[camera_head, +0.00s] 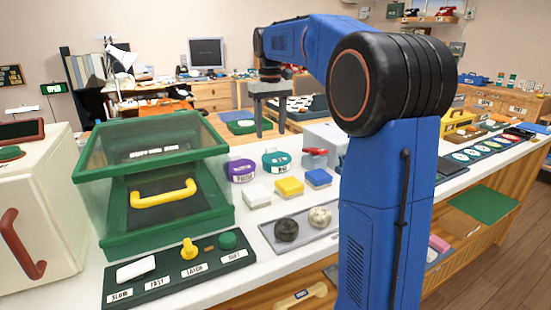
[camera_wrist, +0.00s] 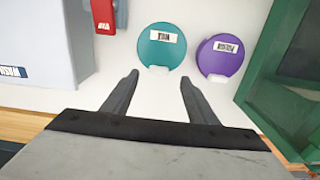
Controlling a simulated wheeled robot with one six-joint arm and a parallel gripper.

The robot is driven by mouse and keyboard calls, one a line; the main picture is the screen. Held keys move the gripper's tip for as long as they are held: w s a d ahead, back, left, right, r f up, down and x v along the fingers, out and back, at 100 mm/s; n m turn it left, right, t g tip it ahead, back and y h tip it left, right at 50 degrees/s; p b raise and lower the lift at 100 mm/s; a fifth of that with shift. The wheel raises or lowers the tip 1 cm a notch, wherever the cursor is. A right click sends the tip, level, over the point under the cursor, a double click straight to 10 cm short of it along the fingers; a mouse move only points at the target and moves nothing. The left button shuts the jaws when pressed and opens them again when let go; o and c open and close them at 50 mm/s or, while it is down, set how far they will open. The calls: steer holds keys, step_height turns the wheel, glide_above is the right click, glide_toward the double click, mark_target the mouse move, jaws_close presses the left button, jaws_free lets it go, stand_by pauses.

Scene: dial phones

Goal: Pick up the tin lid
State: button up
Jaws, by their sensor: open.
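Two round labelled pieces lie on the white counter: a teal one (camera_head: 276,163) and a purple one (camera_head: 240,172). I cannot tell for certain which is the tin lid. In the wrist view the teal disc (camera_wrist: 152,56) and the purple disc (camera_wrist: 213,56) are seen from above, each with a white label and a pale tab at its near edge. My gripper (camera_head: 270,132) points down above the counter, behind the discs in the head view. In the wrist view my gripper (camera_wrist: 159,77) is open and empty, with the teal disc ahead between its fingertips.
A green-framed clear case (camera_head: 150,195) stands left of the discs and shows in the wrist view (camera_wrist: 272,85). A pale grey box (camera_wrist: 40,40) and a red labelled piece (camera_wrist: 103,14) are on the other side. White, yellow and blue blocks (camera_head: 289,187) sit in front.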

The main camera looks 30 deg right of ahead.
mark_target(272, 147)
steer(key=shift+s+d+f, duration=0.1)
steer(key=shift+f, duration=2.85)
steer(key=c, duration=1.1)
